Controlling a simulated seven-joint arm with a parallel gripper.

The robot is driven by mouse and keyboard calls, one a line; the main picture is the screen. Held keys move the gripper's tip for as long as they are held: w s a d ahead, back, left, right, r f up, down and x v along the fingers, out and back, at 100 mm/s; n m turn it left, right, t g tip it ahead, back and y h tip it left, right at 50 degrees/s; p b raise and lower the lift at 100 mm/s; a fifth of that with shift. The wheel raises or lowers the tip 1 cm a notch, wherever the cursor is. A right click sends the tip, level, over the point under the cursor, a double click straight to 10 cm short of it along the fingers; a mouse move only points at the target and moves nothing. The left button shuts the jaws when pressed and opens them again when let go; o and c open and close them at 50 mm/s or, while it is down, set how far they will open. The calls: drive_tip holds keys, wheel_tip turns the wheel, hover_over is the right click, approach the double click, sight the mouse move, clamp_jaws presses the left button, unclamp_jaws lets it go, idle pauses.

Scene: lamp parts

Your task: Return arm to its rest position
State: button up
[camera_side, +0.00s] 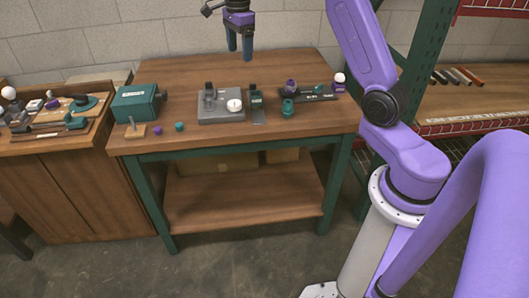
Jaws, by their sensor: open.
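My gripper (240,50) hangs above the back part of the workbench (225,142), pointing down. Its two dark blue fingers are apart and nothing shows between them. My purple arm reaches in from the right. Below the gripper, a grey fixture plate (221,114) holds a white round part (234,105) and a dark upright piece. A dark plate with a teal part (256,98) stands right beside it. A teal cylinder (288,107) stands on the bench farther right. The gripper is clear of all these parts.
A teal box (138,103) stands at the bench's left, with small purple (157,130) and teal (179,126) pieces near the front edge. A dark rack (312,94) with parts lies at the right. A green post (422,65) rises behind my arm. Left cabinet holds cluttered trays.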

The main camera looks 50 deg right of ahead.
drive_tip(key=s+a+n, duration=1.7)
drive_tip(key=s+a, duration=0.1)
drive_tip(key=a, duration=0.1)
drive_tip(key=s+f+n, duration=0.2)
drive_tip(key=s+n, duration=0.6)
drive_tip(key=s, duration=0.2)
drive_tip(key=s+d+f+n, duration=0.1)
drive_tip(key=s+f+n, duration=0.1)
drive_tip(key=s+n, duration=0.7)
drive_tip(key=s, duration=0.2)
drive_tip(key=shift+s+d, duration=0.25)
drive_tip(key=shift+s, duration=0.05)
drive_tip(key=shift+r, duration=0.1)
